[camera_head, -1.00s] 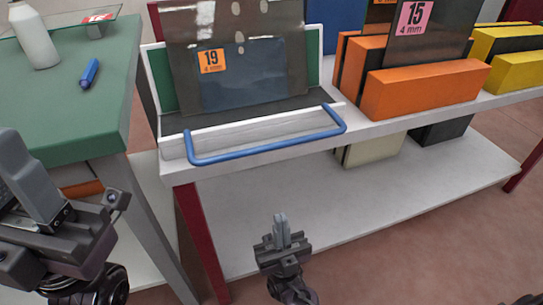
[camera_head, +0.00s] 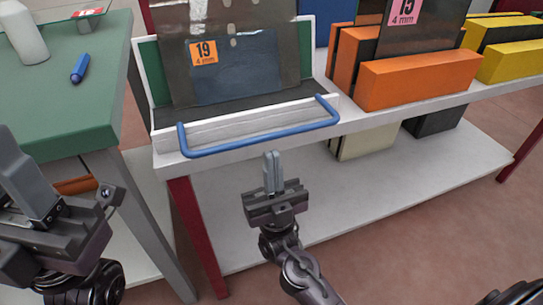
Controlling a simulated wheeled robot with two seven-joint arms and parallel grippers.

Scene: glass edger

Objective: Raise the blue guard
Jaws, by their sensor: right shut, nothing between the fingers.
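The blue guard (camera_head: 262,139) is a U-shaped bar at the front edge of the white rack. Its ends meet the rack's front strip and its long side sticks out low in front. My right gripper (camera_head: 271,158) is shut and empty, its fingers pointing up just below and in front of the bar; I cannot tell whether it touches. My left gripper (camera_head: 25,185) is at the left edge, partly cut off, and its jaw state is unclear.
A dark glass sheet tagged 19 (camera_head: 236,70) stands behind the guard. Orange blocks (camera_head: 420,78) and yellow blocks (camera_head: 510,62) are to the right. A green table (camera_head: 80,110) at left holds a blue marker (camera_head: 80,69) and a white bottle (camera_head: 22,35). The lower shelf (camera_head: 400,175) is mostly clear.

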